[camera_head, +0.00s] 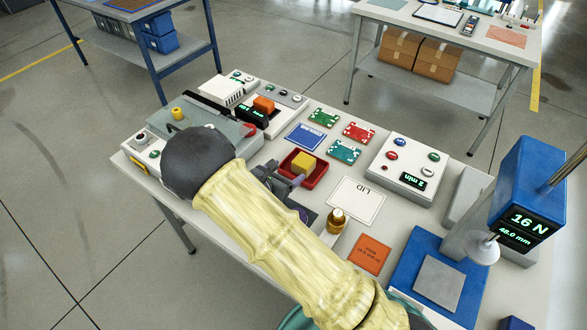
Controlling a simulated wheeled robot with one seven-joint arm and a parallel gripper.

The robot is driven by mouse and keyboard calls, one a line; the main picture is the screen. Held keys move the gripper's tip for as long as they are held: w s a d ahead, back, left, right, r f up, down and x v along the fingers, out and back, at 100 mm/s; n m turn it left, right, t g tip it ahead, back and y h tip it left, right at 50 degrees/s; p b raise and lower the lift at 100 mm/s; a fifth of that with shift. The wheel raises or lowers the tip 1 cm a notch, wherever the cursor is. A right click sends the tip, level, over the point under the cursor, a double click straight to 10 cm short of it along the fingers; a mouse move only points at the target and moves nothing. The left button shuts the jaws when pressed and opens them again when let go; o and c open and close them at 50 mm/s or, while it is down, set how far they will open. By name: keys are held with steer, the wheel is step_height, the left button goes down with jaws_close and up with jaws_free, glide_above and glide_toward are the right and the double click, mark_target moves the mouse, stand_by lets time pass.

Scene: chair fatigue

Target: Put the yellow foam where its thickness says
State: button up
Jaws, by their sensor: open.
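The yellow foam (303,161) is a small block in a red tray (317,180) near the middle of the table. My gripper (292,182), partly hidden by my arm, is open beside the tray's near left side. I see nothing held, and cannot tell whether it touches the foam. A blue press (527,180) at the right shows "16 N" and "48.0 mm". Its round white foot hangs above a grey square plate (438,283) on a blue base. An orange block (263,104) rests on a device with a dark display at the back left.
Several coloured cards (357,132) lie behind the tray. A white card marked LID (356,200), a brass weight (337,221) and an orange card (370,254) lie right of it. A control box (405,168) reads "2 min". My arm hides the table's near left part.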

steer(key=shift+s+a+r, duration=0.2)
steer(key=shift+s+a, duration=0.05)
steer(key=shift+s, duration=0.1)
steer(key=shift+d, duration=0.15)
steer(key=shift+a, duration=0.2)
steer(key=shift+s, duration=0.1)
step_height(320, 180, up, 10)
steer(key=p, duration=1)
